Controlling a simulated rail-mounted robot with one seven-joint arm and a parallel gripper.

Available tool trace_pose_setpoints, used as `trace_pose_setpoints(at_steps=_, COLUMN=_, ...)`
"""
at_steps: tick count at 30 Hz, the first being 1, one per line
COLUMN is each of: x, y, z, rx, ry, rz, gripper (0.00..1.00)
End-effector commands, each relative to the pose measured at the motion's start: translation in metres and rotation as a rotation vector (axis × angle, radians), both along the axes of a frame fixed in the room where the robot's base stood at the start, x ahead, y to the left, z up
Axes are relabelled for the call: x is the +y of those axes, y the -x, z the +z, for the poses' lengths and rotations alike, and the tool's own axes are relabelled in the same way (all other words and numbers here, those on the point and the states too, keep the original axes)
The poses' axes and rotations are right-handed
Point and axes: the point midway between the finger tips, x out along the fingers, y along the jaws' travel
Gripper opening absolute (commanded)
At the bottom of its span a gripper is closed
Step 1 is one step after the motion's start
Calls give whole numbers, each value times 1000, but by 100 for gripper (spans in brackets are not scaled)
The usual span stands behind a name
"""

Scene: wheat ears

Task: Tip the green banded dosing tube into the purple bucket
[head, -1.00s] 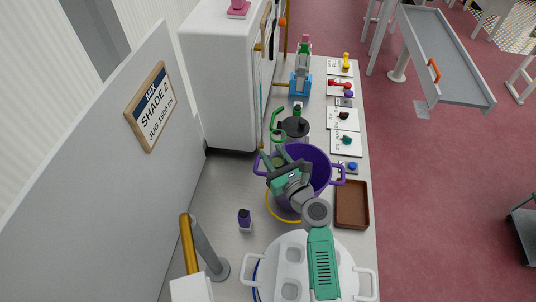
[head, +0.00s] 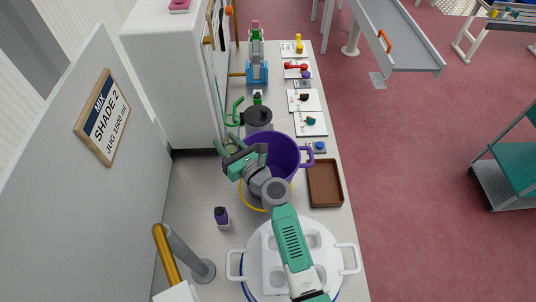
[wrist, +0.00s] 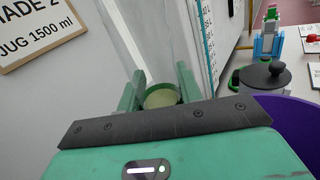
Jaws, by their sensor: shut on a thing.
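My gripper (head: 236,158) is shut on the green banded dosing tube. In the wrist view the tube (wrist: 160,97) shows between the two green fingers as a round, pale green-cream end with a darker green rim. Its bands and most of its length are hidden behind the gripper body. The purple bucket (head: 289,147) stands on the bench with a handle on its right side. My gripper is at the bucket's left side, and my wrist crosses its near left rim. In the wrist view the bucket (wrist: 292,118) is at the right edge. I cannot see its contents.
A small purple-banded tube (head: 221,217) stands on the bench at the near left. A dark lidded pot (head: 258,117) is behind the bucket, and a brown tray (head: 325,184) is to its right. A yellow-topped post (head: 167,258) and a wall sign (head: 103,117) are at left.

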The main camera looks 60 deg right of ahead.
Motion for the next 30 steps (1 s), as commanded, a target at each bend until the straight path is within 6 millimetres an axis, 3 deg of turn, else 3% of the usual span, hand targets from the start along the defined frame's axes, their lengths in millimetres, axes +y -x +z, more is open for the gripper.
trace_pose_setpoints(at_steps=2, x=0, y=0, z=1, rx=-20, ry=-33, rz=0, gripper=0)
trace_pose_setpoints(at_steps=6, x=0, y=-1, z=-28, rx=-55, ry=-93, rz=0, gripper=0)
trace_pose_setpoints(at_steps=12, x=0, y=0, z=-53, rx=-107, ry=-178, rz=0, gripper=0)
trace_pose_setpoints(at_steps=16, x=0, y=0, z=-46, rx=-140, ry=-234, rz=0, gripper=0)
trace_pose_setpoints(at_steps=30, x=-4, y=3, z=-53, rx=-259, ry=-436, rz=-1, gripper=0)
